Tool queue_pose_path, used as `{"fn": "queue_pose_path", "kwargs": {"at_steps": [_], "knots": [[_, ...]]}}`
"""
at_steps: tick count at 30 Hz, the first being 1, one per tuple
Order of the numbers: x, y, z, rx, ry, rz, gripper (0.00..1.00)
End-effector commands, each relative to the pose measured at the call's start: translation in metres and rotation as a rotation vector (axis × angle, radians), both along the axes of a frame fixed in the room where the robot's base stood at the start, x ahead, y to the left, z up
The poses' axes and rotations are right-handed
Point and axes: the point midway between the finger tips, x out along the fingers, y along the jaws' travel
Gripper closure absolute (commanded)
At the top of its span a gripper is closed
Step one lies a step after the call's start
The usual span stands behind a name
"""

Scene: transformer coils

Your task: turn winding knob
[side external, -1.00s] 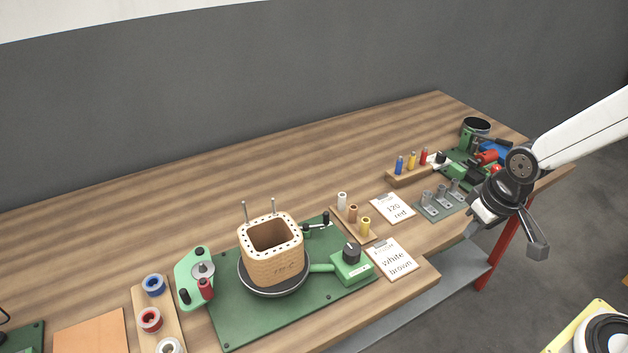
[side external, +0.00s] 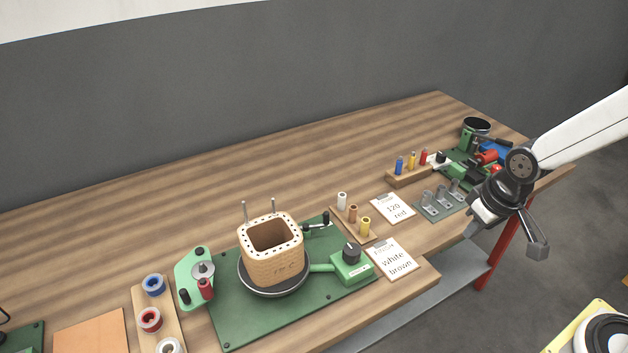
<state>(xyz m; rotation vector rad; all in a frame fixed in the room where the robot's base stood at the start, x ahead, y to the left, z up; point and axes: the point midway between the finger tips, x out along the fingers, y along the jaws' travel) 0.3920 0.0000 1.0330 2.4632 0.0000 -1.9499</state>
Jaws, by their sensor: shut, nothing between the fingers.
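The winding knob (side external: 351,252) is a black, upright knob on top of a green box at the right end of the green winding board (side external: 235,323). A green arm joins the box to a round dark turntable (side external: 273,291). On the turntable stands a tan, square, hollow coil former (side external: 272,265) with holes around its rim. My gripper (side external: 538,247) hangs at the right, beyond the table's front edge and well away from the knob. It is small and dark here, appears shut, and holds nothing that I can see. The fingertips are hard to make out.
Label cards (side external: 392,259) lie right of the knob, and a rack of small spools (side external: 353,214) stands behind it. Grey brackets (side external: 440,200) and a cluttered green fixture (side external: 463,168) lie near my arm. Tape rolls (side external: 150,319) stand at left. The back of the table is clear.

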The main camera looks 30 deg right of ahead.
Motion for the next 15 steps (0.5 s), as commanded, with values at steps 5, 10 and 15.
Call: {"fn": "queue_pose_path", "kwargs": {"at_steps": [5,10,15], "knots": [[0.0,0.0,0.0,0.0,0.0,0.0,1.0],[0.0,0.0,0.0,0.0,0.0,0.0,1.0],[0.0,0.0,0.0,0.0,0.0,0.0,0.94]]}}
